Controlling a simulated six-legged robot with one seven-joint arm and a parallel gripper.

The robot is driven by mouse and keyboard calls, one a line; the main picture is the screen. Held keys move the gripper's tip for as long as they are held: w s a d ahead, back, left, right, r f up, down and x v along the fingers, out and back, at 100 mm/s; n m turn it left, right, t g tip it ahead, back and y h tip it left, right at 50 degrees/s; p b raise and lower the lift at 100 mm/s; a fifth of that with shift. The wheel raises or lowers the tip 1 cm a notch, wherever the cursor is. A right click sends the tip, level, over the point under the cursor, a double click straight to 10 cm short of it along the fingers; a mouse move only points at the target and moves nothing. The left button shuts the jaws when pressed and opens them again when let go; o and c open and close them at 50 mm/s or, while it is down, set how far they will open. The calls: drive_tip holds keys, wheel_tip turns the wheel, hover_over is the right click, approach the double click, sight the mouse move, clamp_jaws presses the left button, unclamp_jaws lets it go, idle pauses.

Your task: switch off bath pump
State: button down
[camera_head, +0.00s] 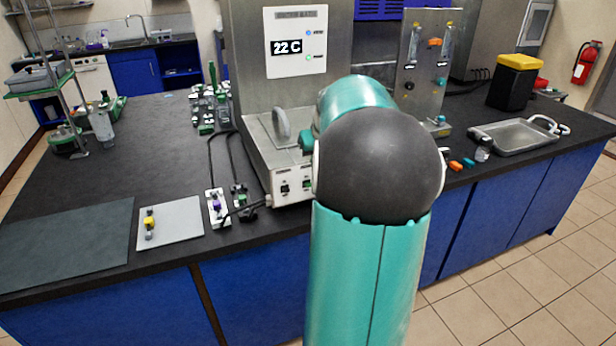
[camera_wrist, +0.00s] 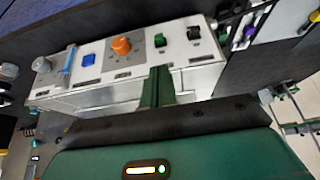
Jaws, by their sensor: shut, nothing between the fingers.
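The bath unit (camera_head: 285,140) is a grey metal box with a display reading 22 C, standing on the bench. Its front panel has a black switch (camera_head: 285,188) and a green switch (camera_head: 307,183); the rest is behind my arm. In the wrist view the panel shows a black switch (camera_wrist: 193,33), a green switch (camera_wrist: 160,40), an orange knob (camera_wrist: 121,46), a blue button (camera_wrist: 88,58) and a grey knob (camera_wrist: 41,64). The labels are too small to read. My gripper (camera_wrist: 158,72) is shut and empty, its green fingertips just below the green switch in the picture; I cannot tell whether they touch the panel.
A grey plate (camera_head: 185,236) with a yellow-topped part and a small white block with a purple part (camera_head: 217,207) lie left of the bath, near cables. A metal tray (camera_head: 515,137) is at the right. The bench's left middle is mostly clear.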

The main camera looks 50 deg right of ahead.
sight(310, 185)
drive_tip(key=x, duration=1)
drive_tip(key=shift+w, duration=0.1)
drive_tip(key=shift+s+a+f+t+h, duration=0.3)
drive_tip(key=shift+s+t+h, duration=0.1)
drive_tip(key=shift+t, duration=0.3)
idle(0.4)
drive_tip(key=shift+s+a+f, duration=0.25)
drive_tip(key=shift+s+f, duration=0.25)
drive_tip(key=shift+f, duration=0.3)
drive_tip(key=shift+r, duration=0.8)
